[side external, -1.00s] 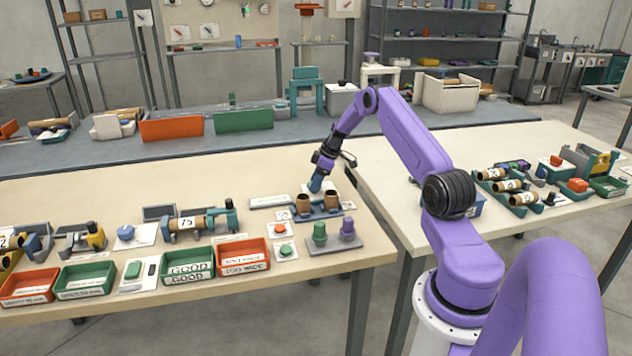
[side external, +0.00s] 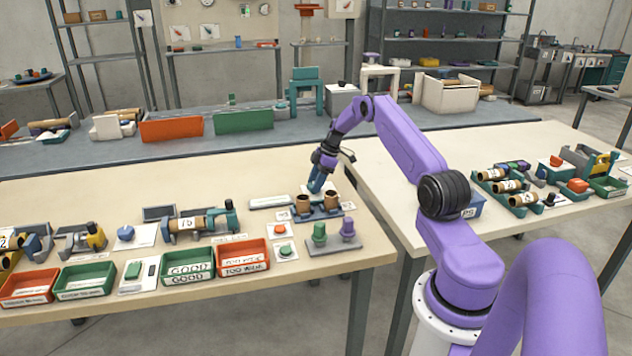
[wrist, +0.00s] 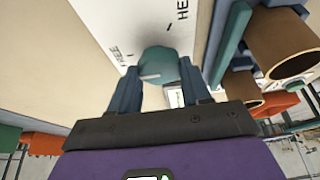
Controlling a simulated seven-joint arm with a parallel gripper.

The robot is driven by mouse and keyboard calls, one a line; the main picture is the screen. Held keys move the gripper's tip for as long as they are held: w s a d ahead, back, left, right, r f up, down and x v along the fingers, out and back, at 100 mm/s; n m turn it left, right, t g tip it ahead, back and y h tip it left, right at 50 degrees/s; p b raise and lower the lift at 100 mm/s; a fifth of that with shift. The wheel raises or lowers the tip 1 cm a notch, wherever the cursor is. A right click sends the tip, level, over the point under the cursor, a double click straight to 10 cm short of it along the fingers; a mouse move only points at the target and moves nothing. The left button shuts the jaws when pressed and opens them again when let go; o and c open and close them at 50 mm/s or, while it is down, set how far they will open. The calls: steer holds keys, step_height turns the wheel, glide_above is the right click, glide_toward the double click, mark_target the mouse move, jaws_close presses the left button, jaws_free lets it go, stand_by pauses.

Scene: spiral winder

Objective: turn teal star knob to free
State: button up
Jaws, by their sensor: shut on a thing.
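The teal star knob (wrist: 158,66) is between my gripper's fingertips in the wrist view, with a pale mark on its face. It sits on a white plate (wrist: 112,22) with printed lettering, only partly readable. My gripper (wrist: 160,85) is shut on the knob, with one blue finger on each side. In the side view my gripper (side external: 316,186) points down behind the brown tubes, and it hides the knob there. Which way the knob's mark points on the plate's scale I cannot tell.
Two brown tubes (side external: 331,201) stand in a blue-grey holder close to my gripper. A green peg (side external: 320,232) and a purple peg (side external: 347,227) stand in front of it. A red bin (side external: 243,258) is to the left.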

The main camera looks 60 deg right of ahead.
steer(key=shift+s, duration=0.1)
steer(key=o, duration=1.1)
steer(key=shift+c, duration=0.2)
steer(key=shift+r, duration=0.1)
steer(key=v, duration=1.7)
steer(key=shift+r, duration=0.15)
